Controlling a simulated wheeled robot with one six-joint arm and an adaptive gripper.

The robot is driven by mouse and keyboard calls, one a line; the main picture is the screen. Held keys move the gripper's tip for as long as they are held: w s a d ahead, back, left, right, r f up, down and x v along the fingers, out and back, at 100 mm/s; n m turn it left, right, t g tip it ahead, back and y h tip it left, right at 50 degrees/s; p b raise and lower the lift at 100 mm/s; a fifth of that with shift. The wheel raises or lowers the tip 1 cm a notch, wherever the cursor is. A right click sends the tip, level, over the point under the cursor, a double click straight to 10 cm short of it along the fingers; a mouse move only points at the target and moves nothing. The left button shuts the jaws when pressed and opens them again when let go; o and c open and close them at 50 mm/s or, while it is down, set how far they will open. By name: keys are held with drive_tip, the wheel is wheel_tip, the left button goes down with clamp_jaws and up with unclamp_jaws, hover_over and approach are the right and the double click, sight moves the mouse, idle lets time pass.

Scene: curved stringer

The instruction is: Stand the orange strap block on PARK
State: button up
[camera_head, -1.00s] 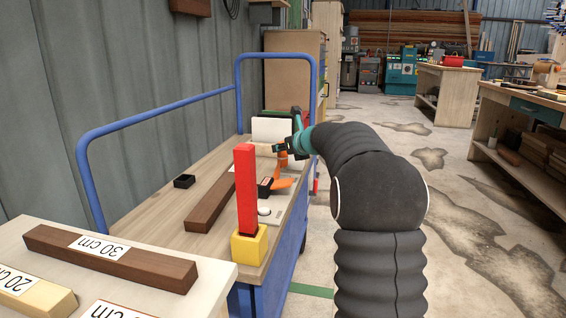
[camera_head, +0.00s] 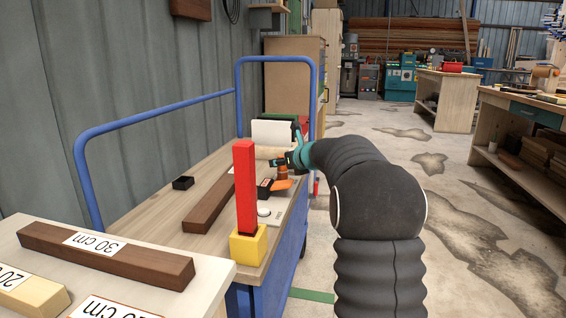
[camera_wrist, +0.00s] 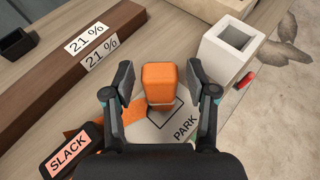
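The orange strap block (camera_wrist: 158,82) is upright between the fingers of my gripper (camera_wrist: 159,80) in the wrist view. Visible gaps separate it from both fingers, so my gripper is open around it. Its lower end overlaps the black outline beside the word PARK (camera_wrist: 185,128) on a pale board. The block hides part of the outline, so exact centring cannot be told. In the head view my gripper (camera_head: 280,162) is low over the cart, with the orange block (camera_head: 282,174) beneath it, partly hidden.
A black SLACK block (camera_wrist: 68,152) lies near an orange flat piece (camera_wrist: 133,110). A white hollow square post (camera_wrist: 232,45) stands right of the block. A brown beam marked 21 % (camera_wrist: 75,60) lies left. A red post in a yellow base (camera_head: 248,245) stands nearer on the cart.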

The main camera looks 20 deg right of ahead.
drive_tip(key=shift+r, duration=0.1)
drive_tip(key=shift+s+r, duration=0.15)
drive_tip(key=shift+r, duration=0.05)
drive_tip(key=v, duration=1.1)
drive_tip(key=shift+s+r+p, duration=0.15)
drive_tip(key=shift+s+p, duration=0.2)
drive_tip(key=shift+p, duration=0.1)
